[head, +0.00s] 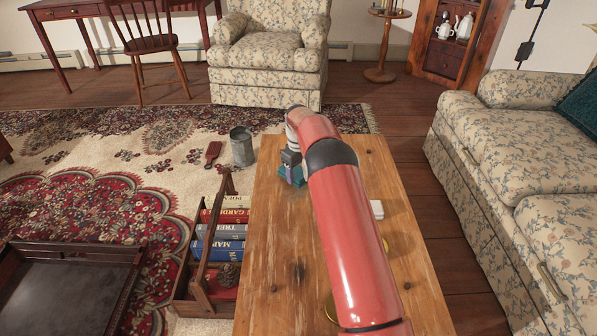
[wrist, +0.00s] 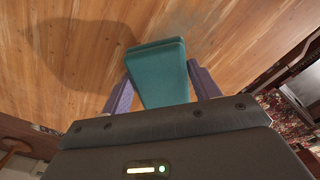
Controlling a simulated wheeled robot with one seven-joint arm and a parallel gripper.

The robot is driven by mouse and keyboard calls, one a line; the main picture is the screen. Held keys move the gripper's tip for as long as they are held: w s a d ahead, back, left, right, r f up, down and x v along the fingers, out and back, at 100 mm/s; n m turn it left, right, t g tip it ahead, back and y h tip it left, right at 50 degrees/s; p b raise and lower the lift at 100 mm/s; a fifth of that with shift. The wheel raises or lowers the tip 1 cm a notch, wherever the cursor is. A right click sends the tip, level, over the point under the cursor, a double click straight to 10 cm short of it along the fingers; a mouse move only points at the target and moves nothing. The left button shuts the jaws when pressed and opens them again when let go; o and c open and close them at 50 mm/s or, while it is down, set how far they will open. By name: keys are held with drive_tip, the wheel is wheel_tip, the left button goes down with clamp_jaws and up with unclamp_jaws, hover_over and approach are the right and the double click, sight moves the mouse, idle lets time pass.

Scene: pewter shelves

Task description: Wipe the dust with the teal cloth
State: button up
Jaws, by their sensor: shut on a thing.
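The teal cloth (wrist: 162,72) is a folded block pinched between the two purple fingers of my gripper (wrist: 155,88) in the wrist view. In the head view, my gripper (head: 293,174) is low over the far left part of the wooden table (head: 262,235), and a bit of teal (head: 283,179) shows beside it. A shadow lies on the wood near the cloth. I cannot tell whether the cloth touches the table. My arm hides much of the tabletop's middle.
A small white object (head: 376,209) lies right of my arm on the table, with a partly hidden brass-coloured round thing (head: 330,308) nearer. A wooden book carrier (head: 190,285) and a metal bucket (head: 241,147) stand left of the table. A floral sofa (head: 520,150) is right.

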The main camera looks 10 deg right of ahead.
sight(299, 180)
drive_tip(key=shift+f+b, duration=0.5)
drive_tip(key=shift+f, duration=0.45)
